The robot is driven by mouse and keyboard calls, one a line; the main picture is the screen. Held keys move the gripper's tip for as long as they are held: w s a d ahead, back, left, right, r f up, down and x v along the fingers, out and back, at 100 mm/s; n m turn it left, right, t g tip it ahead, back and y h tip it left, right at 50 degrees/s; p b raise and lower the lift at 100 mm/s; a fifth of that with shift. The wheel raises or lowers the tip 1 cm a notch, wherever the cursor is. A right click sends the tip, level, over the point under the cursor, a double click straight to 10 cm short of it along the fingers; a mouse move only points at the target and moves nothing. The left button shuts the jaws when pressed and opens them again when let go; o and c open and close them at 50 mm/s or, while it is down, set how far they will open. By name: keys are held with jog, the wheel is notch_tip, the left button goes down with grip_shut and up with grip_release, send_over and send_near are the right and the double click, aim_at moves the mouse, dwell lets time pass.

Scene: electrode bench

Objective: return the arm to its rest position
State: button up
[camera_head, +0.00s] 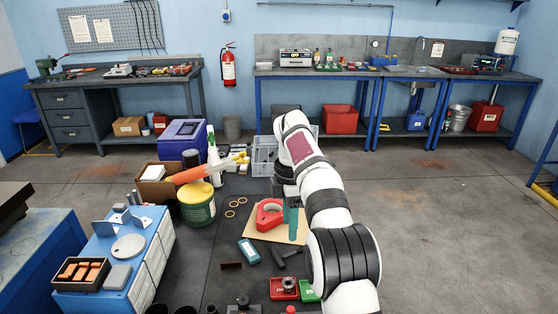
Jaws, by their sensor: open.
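My white arm (326,200) with dark bands rises from the lower right over the bench and bends down at its far end. My gripper (290,203) is a small dark shape below that bend, partly hidden by the arm. It is open, above the back of a tan board (256,234). A red ring-shaped block (269,215) lies on the board, just left of the gripper. A teal upright piece (293,224) stands close below the gripper; I cannot tell whether they touch.
A teal box (249,251) and red (283,289) and green (308,291) trays lie nearer. Open floor is at right.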

jog(key=s+d+r+m, duration=0.1)
jog(key=s+r+m, duration=0.2)
jog(key=s+m, duration=0.45)
jog(key=s+d+r+m, duration=0.1)
jog(key=s+r+m, duration=0.3)
jog(key=s, duration=0.6)
jog(key=s+f+m, duration=0.3)
jog(key=s+m, duration=0.1)
jog(key=s, duration=0.3)
jog(key=s+f+m+y, duration=0.1)
jog(key=s+f+m, duration=0.2)
jog(key=s+m, duration=0.2)
jog(key=s+f+m, duration=0.3)
jog(key=s+m, duration=0.2)
jog(key=s, duration=0.4)
jog(key=shift+s+d+f+y, duration=0.15)
jog(key=shift+s+d+y, duration=0.05)
jog(key=shift+s+y, duration=0.2)
jog(key=shift+w, duration=0.1)
jog(key=shift+c, duration=0.3)
